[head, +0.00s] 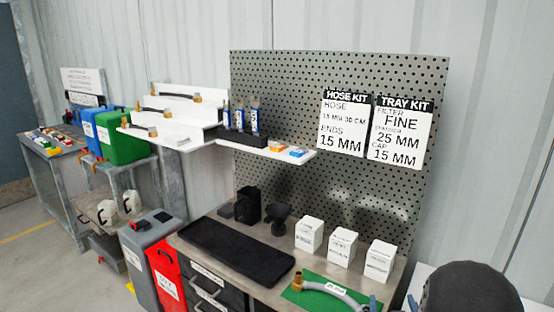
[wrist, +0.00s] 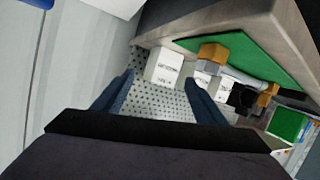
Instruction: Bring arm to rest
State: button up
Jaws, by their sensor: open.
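My gripper (wrist: 158,82) is open, with nothing between its two dark blue fingers in the wrist view. In the head view its blue fingertips (head: 393,303) show at the bottom edge, and a dark rounded part of my arm (head: 470,290) is at the lower right. A grey hose (head: 338,291) with brass ends lies on a green mat (head: 292,296) at the front of the bench. The hose (wrist: 240,75) also shows in the wrist view, to the right of the fingers and apart from them. Its right end is hidden in the head view.
Several white boxes (head: 342,246) stand behind the mat. A black tray (head: 233,252) lies to the left. A pegboard (head: 340,75) with two label sheets rises behind, with a white shelf (head: 290,157) on it. Stepped hose racks and bins stand further left.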

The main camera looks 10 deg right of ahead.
jog(key=a, duration=0.2)
jog(key=w+a+r+g+y, duration=0.1)
jog(key=a, duration=0.2)
jog(key=a+y, duration=0.1)
jog(key=a, duration=0.2)
jog(key=shift+w+a+r+g, duration=0.2)
jog(key=shift+w+r+g, duration=0.1)
jog(key=shift+w+r, duration=0.1)
jog(key=a+g+y, duration=0.1)
jog(key=a+y, duration=0.1)
jog(key=a, duration=0.3)
jog(key=s+a+f+n+g+y+b, duration=0.1)
jog(key=s+a+f+g+b, duration=0.2)
jog(key=s, duration=0.4)
jog(key=s+a+f+n+g+b, duration=0.1)
jog(key=s+a+f+g, duration=0.35)
jog(key=s, duration=0.25)
jog(key=s+a+f+n+g+y+b, duration=0.1)
jog(key=s+a+f+g+b, duration=0.15)
jog(key=s+a+f, duration=0.35)
notch_tip(320, 180, down, 10)
jog(key=d+b, duration=0.2)
jog(key=b, duration=0.7)
jog(key=shift+s+d+r+b, duration=0.25)
jog(key=shift+b, duration=0.1)
jog(key=shift+r, duration=0.1)
